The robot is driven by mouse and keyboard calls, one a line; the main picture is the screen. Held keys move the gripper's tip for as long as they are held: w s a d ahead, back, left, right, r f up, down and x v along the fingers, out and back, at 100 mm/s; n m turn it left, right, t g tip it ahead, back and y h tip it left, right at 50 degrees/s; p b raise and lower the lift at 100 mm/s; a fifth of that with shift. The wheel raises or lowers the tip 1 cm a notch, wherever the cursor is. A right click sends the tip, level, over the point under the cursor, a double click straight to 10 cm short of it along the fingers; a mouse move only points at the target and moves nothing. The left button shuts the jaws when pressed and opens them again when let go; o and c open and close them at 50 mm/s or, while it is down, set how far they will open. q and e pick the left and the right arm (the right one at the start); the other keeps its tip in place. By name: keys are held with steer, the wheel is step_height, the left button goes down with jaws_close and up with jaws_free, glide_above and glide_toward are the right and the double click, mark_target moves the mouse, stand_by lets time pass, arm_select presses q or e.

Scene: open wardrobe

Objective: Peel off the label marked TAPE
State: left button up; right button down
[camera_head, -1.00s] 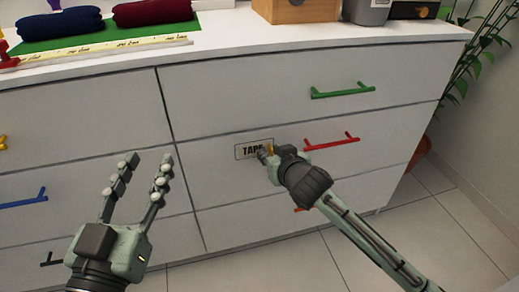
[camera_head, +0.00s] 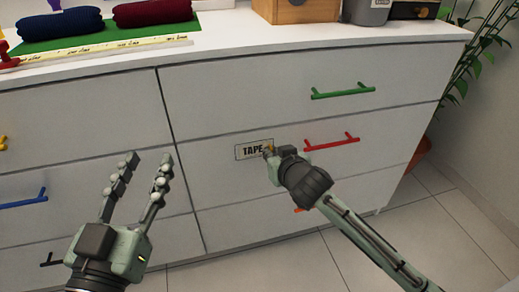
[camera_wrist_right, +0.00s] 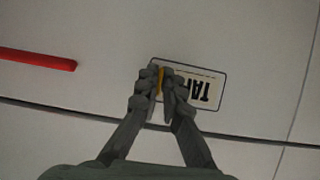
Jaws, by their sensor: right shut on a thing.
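The label marked TAPE (camera_head: 251,151) is a pale rectangle with a dark border on the middle drawer front, left of the red handle. My right gripper (camera_head: 268,151) is at the label's right end. The label looks flat against the drawer. My left gripper (camera_head: 146,162) is open and empty in front of the left drawers.
The red handle (camera_head: 331,142) is just right of my right gripper, and a green handle (camera_head: 343,91) is above. A blue handle (camera_head: 24,200) is at left. Folded cloths (camera_head: 152,12), a wooden box (camera_head: 296,10) and other items stand on the white top. A plant (camera_head: 463,70) is at right.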

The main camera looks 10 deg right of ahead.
steer(key=shift+w+d+r, duration=0.25)
steer(key=shift+w, duration=0.05)
steer(key=shift+s+a+f+p, duration=0.1)
steer(key=shift+s+f+p, duration=0.05)
steer(key=shift+s+p, duration=0.2)
steer(key=shift+s+f+p, duration=0.2)
steer(key=shift+s+p, duration=0.4)
steer(key=shift+s, duration=0.8)
stand_by(0.5)
